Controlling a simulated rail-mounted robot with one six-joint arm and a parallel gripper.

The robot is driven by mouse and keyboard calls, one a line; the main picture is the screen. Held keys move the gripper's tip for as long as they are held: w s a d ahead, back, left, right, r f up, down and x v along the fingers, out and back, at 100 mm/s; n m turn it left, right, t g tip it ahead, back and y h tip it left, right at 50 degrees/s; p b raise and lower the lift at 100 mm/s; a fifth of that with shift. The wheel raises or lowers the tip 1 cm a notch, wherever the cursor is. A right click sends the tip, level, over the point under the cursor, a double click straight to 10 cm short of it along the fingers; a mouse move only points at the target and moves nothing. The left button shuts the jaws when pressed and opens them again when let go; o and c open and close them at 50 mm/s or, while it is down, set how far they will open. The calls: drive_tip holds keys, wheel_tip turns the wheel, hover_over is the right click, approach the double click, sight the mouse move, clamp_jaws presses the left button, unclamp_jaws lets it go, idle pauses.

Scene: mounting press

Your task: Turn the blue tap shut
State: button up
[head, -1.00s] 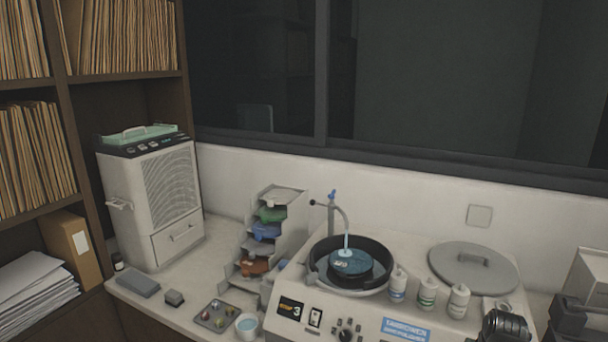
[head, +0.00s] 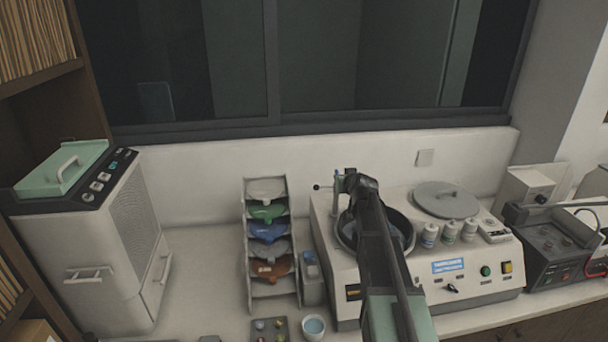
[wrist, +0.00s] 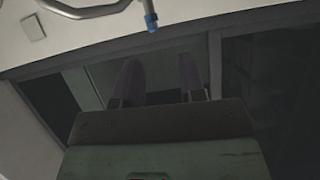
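The tap's blue handle (wrist: 151,22) shows at the top of the wrist view, on a curved metal pipe (wrist: 90,8). My gripper (wrist: 160,62) has its two dark fingers spread apart with nothing between them. The blue handle lies beyond the fingertips, a little to the left of midway between them, and appears apart from them. In the head view my gripper (head: 350,176) is over the back of the press bowl (head: 404,226), by the tap's post (head: 337,186). My arm and gripper hide the blue handle, the spout and most of the bowl there.
The white press (head: 345,275) carries a grey lid (head: 446,199) and small bottles (head: 430,235) right of the bowl. A rack (head: 247,240) of coloured pieces stands to its left. A dark window (head: 330,60) is behind. Clear counter lies between the rack and the white cabinet (head: 110,250).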

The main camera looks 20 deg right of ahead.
sight(338, 173)
drive_tip(key=shift+t, duration=0.3)
drive_tip(key=b+x, duration=0.1)
drive_tip(key=x, duration=0.2)
drive_tip(key=d+b+x, duration=0.1)
drive_tip(key=x, duration=0.3)
drive_tip(key=r+b+x, duration=0.1)
drive_tip(key=b+x, duration=0.1)
drive_tip(key=x, duration=0.2)
drive_tip(key=shift+w+d, duration=0.1)
drive_tip(key=shift+d, duration=0.1)
drive_tip(key=shift+r, duration=0.1)
clamp_jaws()
